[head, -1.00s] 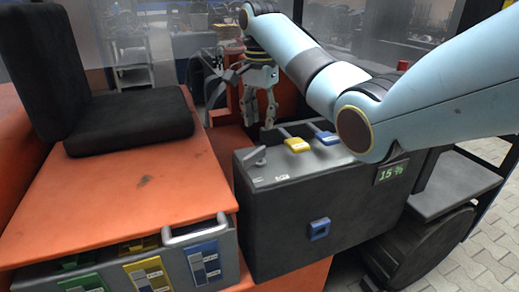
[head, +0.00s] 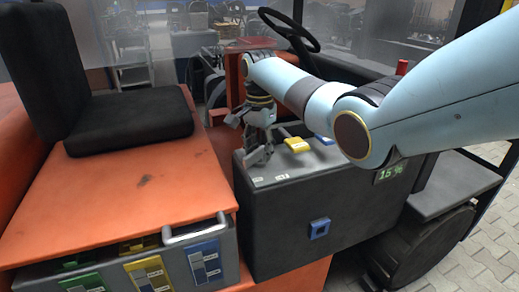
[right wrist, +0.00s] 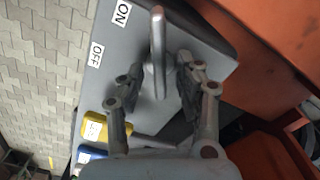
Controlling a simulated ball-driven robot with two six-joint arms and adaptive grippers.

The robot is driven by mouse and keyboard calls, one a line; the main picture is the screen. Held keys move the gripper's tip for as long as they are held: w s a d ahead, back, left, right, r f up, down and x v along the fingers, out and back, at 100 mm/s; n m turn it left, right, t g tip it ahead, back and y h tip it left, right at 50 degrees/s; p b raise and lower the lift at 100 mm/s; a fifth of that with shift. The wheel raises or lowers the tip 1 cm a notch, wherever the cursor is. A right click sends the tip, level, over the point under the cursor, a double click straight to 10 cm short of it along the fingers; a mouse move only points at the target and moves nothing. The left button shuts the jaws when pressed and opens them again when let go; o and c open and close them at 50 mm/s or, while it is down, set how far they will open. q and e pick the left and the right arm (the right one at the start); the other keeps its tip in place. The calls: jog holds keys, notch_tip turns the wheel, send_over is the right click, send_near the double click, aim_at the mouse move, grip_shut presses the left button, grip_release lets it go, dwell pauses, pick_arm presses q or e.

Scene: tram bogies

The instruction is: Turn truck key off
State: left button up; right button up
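The truck key is a grey lever-like handle (right wrist: 157,50) on top of the dark control box (head: 330,205). In the right wrist view it stands between the two fingers of my right gripper (right wrist: 158,80), with a gap visible on each side. An ON label (right wrist: 122,12) and an OFF label (right wrist: 96,57) are on the box top, left of the key in that view. In the head view my right gripper (head: 258,157) is low over the box's left end and hides most of the key. My right gripper is open. My left gripper is not in view.
A yellow lever (head: 297,144) and a blue lever (head: 325,138) stand on the box just right of the gripper. A steering wheel (head: 290,28) is behind. A black seat (head: 130,118) is left. A display (head: 388,174) reads 15 %.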

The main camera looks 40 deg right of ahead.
grip_shut()
